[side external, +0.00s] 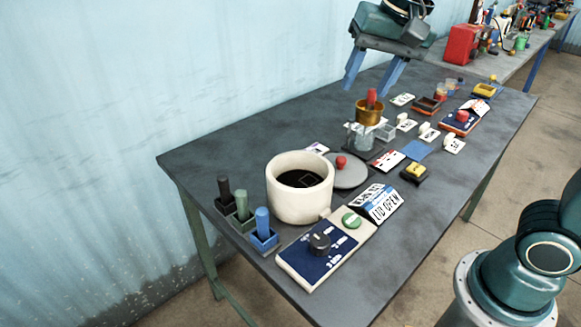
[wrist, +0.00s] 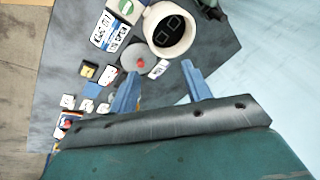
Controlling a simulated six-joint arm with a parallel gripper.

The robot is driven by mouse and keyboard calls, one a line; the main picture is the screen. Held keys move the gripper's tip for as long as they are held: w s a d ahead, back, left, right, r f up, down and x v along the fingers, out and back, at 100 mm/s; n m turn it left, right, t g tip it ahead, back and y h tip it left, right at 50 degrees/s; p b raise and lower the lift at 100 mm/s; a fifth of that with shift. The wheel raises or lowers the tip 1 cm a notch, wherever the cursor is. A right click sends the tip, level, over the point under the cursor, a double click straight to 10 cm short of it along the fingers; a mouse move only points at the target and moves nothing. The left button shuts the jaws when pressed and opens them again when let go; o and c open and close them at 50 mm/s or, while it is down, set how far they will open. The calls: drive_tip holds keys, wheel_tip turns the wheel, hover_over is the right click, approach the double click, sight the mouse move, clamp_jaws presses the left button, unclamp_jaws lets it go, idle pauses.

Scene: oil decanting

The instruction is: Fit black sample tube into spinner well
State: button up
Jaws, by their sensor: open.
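The black sample tube (side external: 224,188) stands upright in a dark square holder at the left end of the table. A green tube (side external: 241,203) and a blue tube (side external: 262,223) stand in their own holders beside it. The spinner (side external: 279,206) is a white round pot with a dark inside, and its lid is off. Square wells show inside the spinner in the wrist view (wrist: 155,14). My gripper (side external: 373,88) is open and empty, high above the far part of the table. Its two blue fingers also show in the wrist view (wrist: 161,70).
A grey lid (side external: 349,178) with a red knob lies beside the spinner. A control panel (side external: 316,256) and a "LID OPEN" sign (side external: 381,207) are in front. A brass cup over a glass jar (side external: 367,110) stands farther back among cards and small blocks.

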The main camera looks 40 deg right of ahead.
drive_tip(key=w+a+m+g, duration=0.1)
drive_tip(key=w+a+m, duration=0.3)
drive_tip(key=w, duration=0.4)
drive_tip(key=m+g, duration=0.3)
drive_tip(key=m, duration=0.7)
hover_over(221, 177)
wheel_tip(221, 177, down, 13)
drive_tip(key=shift+s+f, duration=0.1)
drive_tip(key=shift+f, duration=4.4)
drive_tip(key=shift+f, duration=2.6)
clamp_jaws()
